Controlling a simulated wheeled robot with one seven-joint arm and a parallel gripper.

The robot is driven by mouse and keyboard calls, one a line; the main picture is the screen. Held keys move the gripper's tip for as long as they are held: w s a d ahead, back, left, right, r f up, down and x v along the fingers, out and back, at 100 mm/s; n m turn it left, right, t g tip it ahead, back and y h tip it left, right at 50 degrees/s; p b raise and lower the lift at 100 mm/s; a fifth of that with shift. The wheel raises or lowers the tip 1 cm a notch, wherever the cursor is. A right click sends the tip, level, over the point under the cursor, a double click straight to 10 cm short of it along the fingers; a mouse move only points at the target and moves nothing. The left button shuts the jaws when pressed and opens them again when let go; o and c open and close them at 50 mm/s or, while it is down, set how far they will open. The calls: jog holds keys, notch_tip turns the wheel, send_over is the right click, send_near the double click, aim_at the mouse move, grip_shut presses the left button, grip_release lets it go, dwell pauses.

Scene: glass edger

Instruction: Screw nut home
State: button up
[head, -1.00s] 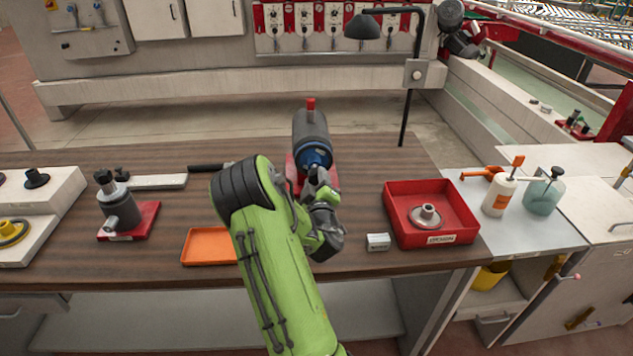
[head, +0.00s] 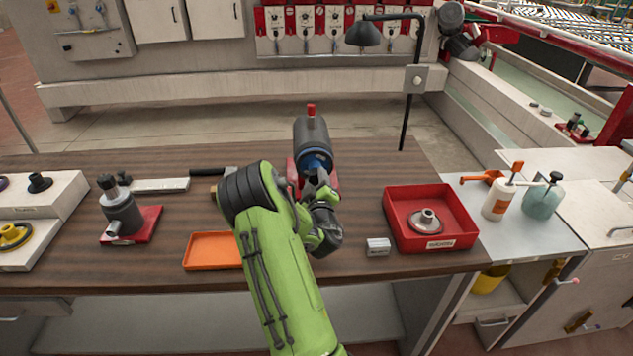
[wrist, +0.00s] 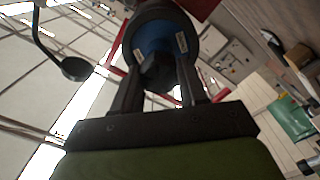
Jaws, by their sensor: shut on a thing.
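A grey cylindrical spindle unit (head: 311,132) with a red knob on top stands on a red base (head: 292,172) at the back middle of the bench. A blue wheel or flange (head: 317,160) sits on its near end; it also shows in the wrist view (wrist: 155,47), with small pale labels. My gripper (head: 318,182) is at this near end. In the wrist view my gripper (wrist: 158,85) has its two fingers shut on a dark nut (wrist: 157,71) right in front of the blue face. The nut's thread and seating are hidden, so I cannot tell any gap.
A red tray (head: 394,232) holding a flanged metal part (head: 426,220) is at the right, beside a small white block (head: 377,246). An orange tray (head: 211,251) lies left of my arm. A second spindle unit (head: 121,212) stands farther left. A lamp (head: 363,32) rises behind the bench.

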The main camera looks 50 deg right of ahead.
jog(key=m, duration=0.7)
jog(key=shift+s+d+r+p, duration=0.1)
jog(key=shift+r+p, duration=0.05)
jog(key=shift+p, duration=0.15)
jog(key=m, duration=0.4)
jog(key=shift+p, duration=0.3)
jog(key=m, duration=0.3)
jog(key=m+b, duration=0.1)
jog(key=m, duration=0.1)
jog(key=m+b, duration=0.1)
jog(key=m, duration=0.1)
jog(key=shift+f+b, duration=0.3)
jog(key=shift+f, duration=0.05)
jog(key=m, duration=0.2)
jog(key=shift+r+m+b, duration=0.1)
jog(key=shift+m+b, duration=0.25)
jog(key=shift+m, duration=0.05)
jog(key=m, duration=0.3)
jog(key=shift+r+p, duration=0.15)
jog(key=shift+p, duration=0.25)
jog(key=shift+c, duration=0.5)
jog(key=m, duration=0.3)
jog(key=o, duration=1.2)
jog(key=shift+o, duration=0.2)
